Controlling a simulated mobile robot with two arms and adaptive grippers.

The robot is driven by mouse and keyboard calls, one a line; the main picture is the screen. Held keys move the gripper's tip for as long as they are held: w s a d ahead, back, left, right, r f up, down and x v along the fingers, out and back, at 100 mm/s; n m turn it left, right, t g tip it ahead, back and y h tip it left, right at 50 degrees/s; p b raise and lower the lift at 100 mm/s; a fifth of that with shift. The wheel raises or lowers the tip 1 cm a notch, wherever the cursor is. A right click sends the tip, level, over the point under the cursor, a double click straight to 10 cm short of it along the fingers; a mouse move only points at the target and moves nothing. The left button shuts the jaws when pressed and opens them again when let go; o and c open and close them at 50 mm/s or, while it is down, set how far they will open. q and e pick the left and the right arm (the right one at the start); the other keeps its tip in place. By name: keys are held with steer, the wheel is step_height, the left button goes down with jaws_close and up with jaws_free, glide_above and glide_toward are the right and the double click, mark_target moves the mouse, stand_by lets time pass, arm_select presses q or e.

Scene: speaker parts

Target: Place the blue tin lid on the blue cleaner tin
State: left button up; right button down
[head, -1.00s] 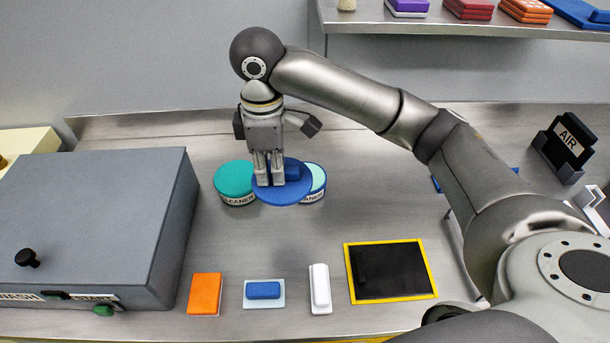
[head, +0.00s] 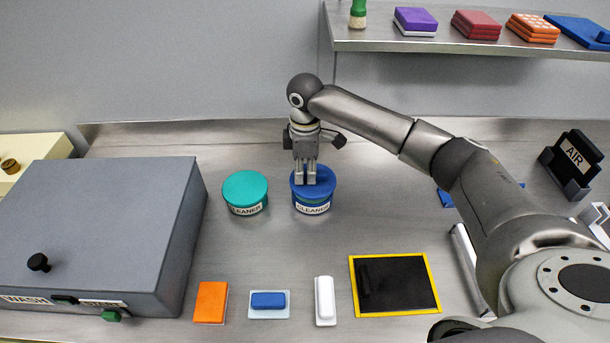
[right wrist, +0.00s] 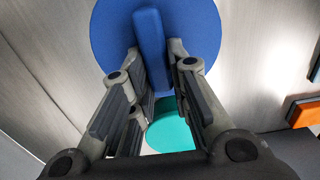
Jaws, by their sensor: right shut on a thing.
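The blue tin lid (head: 325,184) is a round disc with a bar handle. My right gripper (head: 306,181) is shut on this handle. In the right wrist view the lid (right wrist: 204,35) shows with its handle (right wrist: 150,50) between the fingers. The blue cleaner tin (head: 312,209) stands upright on the counter, its label facing forward. The lid is right over the tin's top, roughly centred and level. My left gripper is not in view.
A teal-topped cleaner tin (head: 245,190) stands close on the left. A grey wash box (head: 110,220) is further left. An orange block (head: 210,302), blue sponge (head: 268,300), white piece (head: 325,300) and yellow-edged black mat (head: 395,284) lie in front. A shelf (head: 450,46) is above right.

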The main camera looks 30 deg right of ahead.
mark_target(305, 173)
steer(key=shift+f, duration=1)
steer(key=shift+f, duration=0.1)
steer(key=c, duration=1.4)
jaws_free()
steer(key=shift+o, duration=0.2)
step_height(305, 173, up, 8)
steer(key=shift+f+b, duration=0.1)
steer(key=shift+b, duration=0.3)
steer(key=shift+s+f, duration=0.1)
